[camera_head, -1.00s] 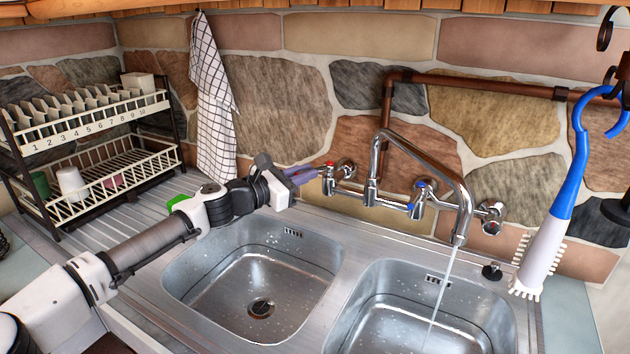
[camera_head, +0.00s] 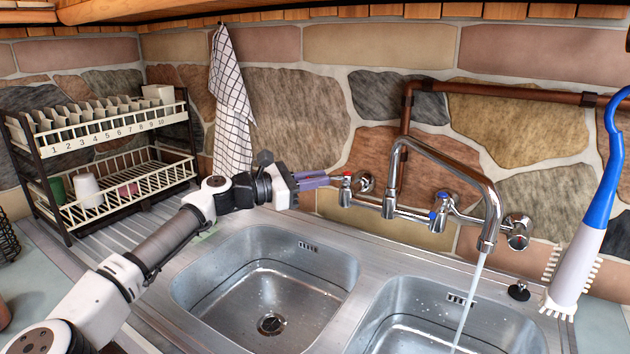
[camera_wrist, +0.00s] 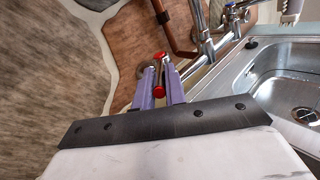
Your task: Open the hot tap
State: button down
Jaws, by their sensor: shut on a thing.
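The hot tap (camera_head: 347,178) has a red-marked end and sits on the left of the wall-mounted mixer. In the wrist view the red-ended hot tap handle (camera_wrist: 159,89) lies between my purple fingers. My gripper (camera_head: 328,180) reaches it from the left; in the wrist view my gripper (camera_wrist: 160,72) is shut on the handle. The cold tap (camera_head: 441,197) with a blue mark is to the right. Water runs from the chrome spout (camera_head: 488,225) into the right basin. How far the hot tap is turned cannot be told.
Two steel basins lie below, the left basin (camera_head: 265,285) and the right basin (camera_head: 420,325). A dish rack (camera_head: 120,185) stands at the left. A checked towel (camera_head: 231,110) hangs on the wall behind my arm. A blue-and-white brush (camera_head: 598,210) hangs at the right.

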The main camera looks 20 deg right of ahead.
jog(key=c, duration=1.5)
grip_release()
jog(key=shift+o, duration=0.2)
jog(key=a+b, duration=0.4)
jog(key=a, duration=0.9)
jog(key=shift+s+a, duration=0.15)
jog(key=shift+a, duration=0.25)
